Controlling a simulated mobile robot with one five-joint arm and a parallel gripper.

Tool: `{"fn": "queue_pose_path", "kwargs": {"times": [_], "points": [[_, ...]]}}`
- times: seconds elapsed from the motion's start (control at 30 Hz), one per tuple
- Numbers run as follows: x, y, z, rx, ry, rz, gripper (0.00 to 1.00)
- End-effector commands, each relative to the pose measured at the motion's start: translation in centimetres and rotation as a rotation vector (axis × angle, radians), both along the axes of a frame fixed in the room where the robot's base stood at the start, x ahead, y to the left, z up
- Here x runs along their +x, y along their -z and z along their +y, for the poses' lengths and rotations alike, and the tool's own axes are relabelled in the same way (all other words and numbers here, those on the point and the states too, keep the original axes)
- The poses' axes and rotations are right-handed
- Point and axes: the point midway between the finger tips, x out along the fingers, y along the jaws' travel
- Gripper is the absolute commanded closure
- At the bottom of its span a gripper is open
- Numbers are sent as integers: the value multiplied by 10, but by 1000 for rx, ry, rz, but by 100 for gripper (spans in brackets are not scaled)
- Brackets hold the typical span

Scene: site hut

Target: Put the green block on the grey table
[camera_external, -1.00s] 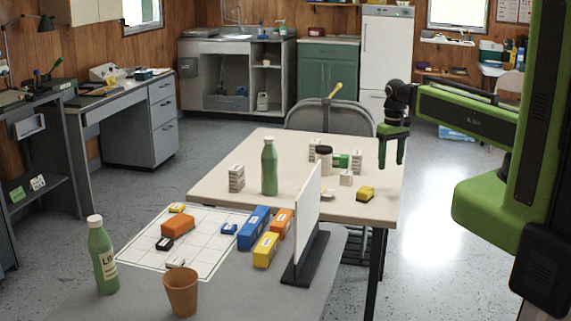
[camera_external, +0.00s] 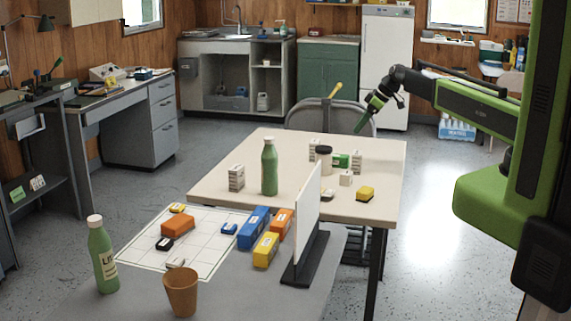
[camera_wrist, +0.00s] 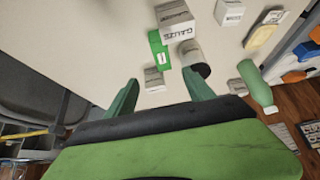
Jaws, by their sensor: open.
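The green block (camera_external: 341,160) lies on the beige table, between the black-lidded cup (camera_external: 323,160) and a white box (camera_external: 356,162). In the wrist view the green block (camera_wrist: 158,50) is ahead of my fingers, beside a gauze box (camera_wrist: 175,20) and the cup (camera_wrist: 192,56). My gripper (camera_external: 361,126) is tilted above the far right part of the beige table, apart from the block. Its two fingers (camera_wrist: 160,77) are spread, with nothing held between them. The grey table (camera_external: 230,300) is in the foreground, in front of the beige table (camera_external: 215,188).
A white upright panel (camera_external: 306,215) stands on the grey table's right. The gridded mat (camera_external: 205,250), coloured blocks, another bottle (camera_external: 102,258) and brown cup (camera_external: 181,292) occupy its surface.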

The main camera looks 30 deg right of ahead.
Motion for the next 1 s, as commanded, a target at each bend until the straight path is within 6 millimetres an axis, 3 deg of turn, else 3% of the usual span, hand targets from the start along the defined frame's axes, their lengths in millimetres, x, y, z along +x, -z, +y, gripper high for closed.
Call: {"fn": "queue_pose_path", "kwargs": {"times": [0.17, 0.5, 0.8, 1.0], "points": [[8, 26, 8, 0, -1, 1, 38], [40, 98, 40, -2, -2, 1, 38], [46, 107, 48, -2, 0, 2, 38], [55, 138, 61, -2, -2, 1, 38]]}}
